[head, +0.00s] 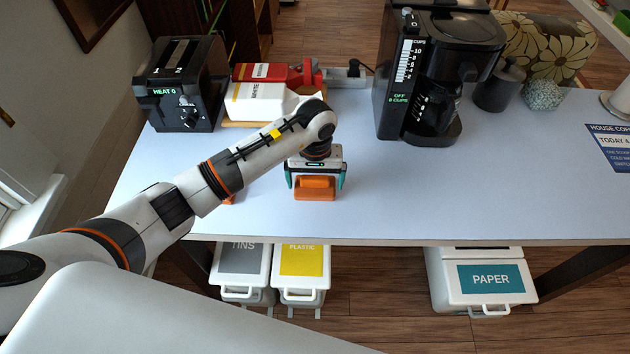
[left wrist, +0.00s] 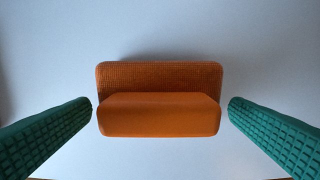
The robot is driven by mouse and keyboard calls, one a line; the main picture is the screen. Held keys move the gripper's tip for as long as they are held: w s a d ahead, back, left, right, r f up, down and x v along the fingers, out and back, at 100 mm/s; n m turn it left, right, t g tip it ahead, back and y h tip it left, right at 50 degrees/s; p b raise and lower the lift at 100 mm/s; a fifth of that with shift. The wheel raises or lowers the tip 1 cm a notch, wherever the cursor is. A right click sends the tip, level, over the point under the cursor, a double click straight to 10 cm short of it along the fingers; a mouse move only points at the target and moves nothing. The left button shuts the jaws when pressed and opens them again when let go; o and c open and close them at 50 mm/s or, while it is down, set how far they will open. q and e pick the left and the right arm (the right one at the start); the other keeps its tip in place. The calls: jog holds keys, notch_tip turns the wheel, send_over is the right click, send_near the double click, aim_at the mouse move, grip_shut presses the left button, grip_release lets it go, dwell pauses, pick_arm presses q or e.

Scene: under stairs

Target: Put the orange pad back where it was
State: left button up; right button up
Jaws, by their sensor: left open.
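The orange pad (head: 314,188) lies on the light table near its front edge. In the left wrist view the pad (left wrist: 159,117) shows a textured back part and a smooth raised front part. My left gripper (head: 315,182) is over the pad with its fingers open. In the left wrist view the two green fingers of the left gripper (left wrist: 160,112) stand on either side of the pad, with a gap at each end. A small orange bit (head: 230,200) shows from behind my left arm, mostly hidden. My right gripper is not in view.
A black coffee maker (head: 430,80) stands at the back right of centre. The table's front right (head: 480,200) is clear. Bins, including one marked PAPER (head: 487,280), sit below.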

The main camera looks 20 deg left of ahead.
aim_at(315, 179)
pick_arm(q)
notch_tip(315, 179, up, 10)
jog(key=b, duration=0.3)
jog(key=shift+w+f, duration=0.1)
jog(key=shift+f, duration=0.05)
jog(key=shift+r, duration=0.65)
